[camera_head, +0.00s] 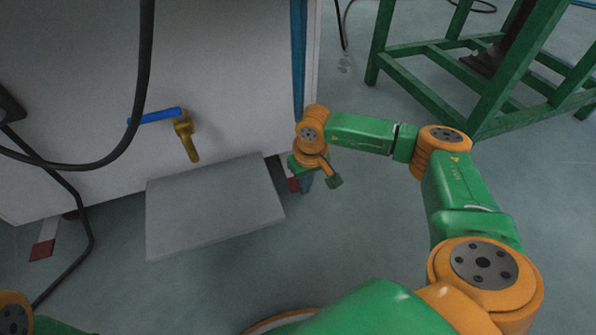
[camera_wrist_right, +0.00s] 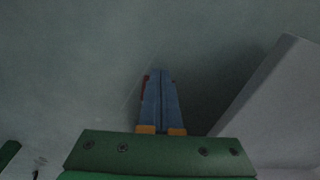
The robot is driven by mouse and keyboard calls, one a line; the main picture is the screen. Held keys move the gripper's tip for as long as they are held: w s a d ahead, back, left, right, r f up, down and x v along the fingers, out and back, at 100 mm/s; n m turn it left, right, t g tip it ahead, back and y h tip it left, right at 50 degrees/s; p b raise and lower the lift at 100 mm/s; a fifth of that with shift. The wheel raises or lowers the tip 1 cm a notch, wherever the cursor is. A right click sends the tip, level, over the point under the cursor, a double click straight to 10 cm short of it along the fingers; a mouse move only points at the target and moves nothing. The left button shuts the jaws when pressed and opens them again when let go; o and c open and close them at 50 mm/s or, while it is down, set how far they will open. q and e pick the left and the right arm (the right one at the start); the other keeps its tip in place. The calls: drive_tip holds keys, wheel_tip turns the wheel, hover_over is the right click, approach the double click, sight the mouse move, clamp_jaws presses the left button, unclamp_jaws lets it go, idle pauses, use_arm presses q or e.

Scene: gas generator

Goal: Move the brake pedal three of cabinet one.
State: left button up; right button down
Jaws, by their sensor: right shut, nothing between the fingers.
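The white cabinet (camera_head: 75,110) stands at the upper left. A small red brake pedal (camera_head: 293,184) shows at the cabinet's lower right corner, close beside my right gripper (camera_head: 306,186). In the right wrist view, the blue fingers (camera_wrist_right: 160,80) are together with nothing between them. A sliver of red (camera_wrist_right: 145,86) shows at the left edge of the fingers, mostly hidden behind them. I cannot tell whether they touch it. Another red pedal (camera_head: 41,250) lies at the cabinet's lower left corner. No label shows the pedals' numbers. My left gripper is out of view.
A grey plate (camera_head: 215,207) juts out in front of the cabinet, left of my right gripper; a grey block edge also shows in the right wrist view (camera_wrist_right: 275,100). A brass valve with a blue handle (camera_head: 155,116) and black hoses are above. A green frame (camera_head: 420,90) stands right.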

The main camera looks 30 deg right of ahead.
wheel_tip(320, 180, up, 7)
drive_tip(key=p, duration=0.5)
drive_tip(key=shift+s, duration=0.35)
